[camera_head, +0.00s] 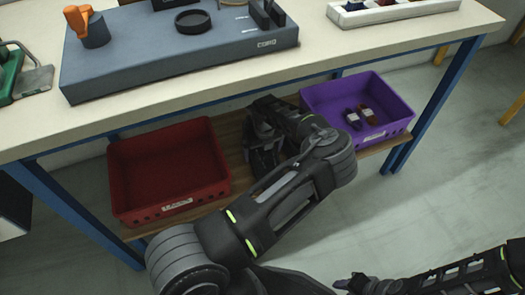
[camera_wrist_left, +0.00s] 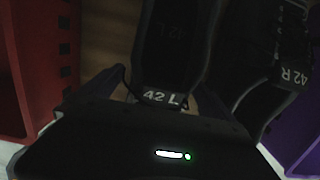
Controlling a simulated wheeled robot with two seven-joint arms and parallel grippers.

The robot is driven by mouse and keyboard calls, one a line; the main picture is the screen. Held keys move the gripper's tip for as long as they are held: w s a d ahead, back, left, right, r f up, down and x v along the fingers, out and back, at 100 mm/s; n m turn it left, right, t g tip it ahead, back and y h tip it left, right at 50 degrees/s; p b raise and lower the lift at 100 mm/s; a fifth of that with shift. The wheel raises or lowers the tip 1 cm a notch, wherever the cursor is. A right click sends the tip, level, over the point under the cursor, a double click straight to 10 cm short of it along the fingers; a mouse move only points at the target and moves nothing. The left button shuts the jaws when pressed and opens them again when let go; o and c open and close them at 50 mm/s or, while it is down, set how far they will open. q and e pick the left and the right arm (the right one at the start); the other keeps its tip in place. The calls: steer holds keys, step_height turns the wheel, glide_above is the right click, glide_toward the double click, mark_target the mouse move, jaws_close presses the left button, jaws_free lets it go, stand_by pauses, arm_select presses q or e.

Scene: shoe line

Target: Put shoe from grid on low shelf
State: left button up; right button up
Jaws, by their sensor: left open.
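In the left wrist view, a dark shoe marked 42 L (camera_wrist_left: 170,50) lies on the brown low shelf, its marked end toward my left gripper (camera_wrist_left: 155,90). A second dark shoe marked 42 R (camera_wrist_left: 285,55) is beside it on the right. My left gripper is open, with its fingers on either side of the 42 L end; I cannot tell whether they touch it. In the head view, my left arm reaches under the table to the low shelf (camera_head: 235,130), hiding most of the shoes. My right gripper (camera_head: 362,286) is at the bottom edge, its jaws unclear. No grid is recognisable.
A red bin (camera_head: 183,200) stands left of the gripper on the shelf. A purple bin (camera_head: 385,137) with small items stands right. The tabletop (camera_head: 330,45) above bears a blue-grey board (camera_head: 180,65) and a white tray (camera_head: 400,12). Blue table legs flank the shelf.

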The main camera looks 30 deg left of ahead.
arm_select(q)
steer(key=r, duration=0.2)
steer(key=r+p, duration=0.1)
steer(key=r, duration=0.2)
steer(key=r+p, duration=0.1)
steer(key=r, duration=0.1)
steer(key=shift+s+d+r, duration=0.2)
steer(key=shift+s+d, duration=0.05)
steer(key=shift+d, duration=0.1)
stand_by(0.4)
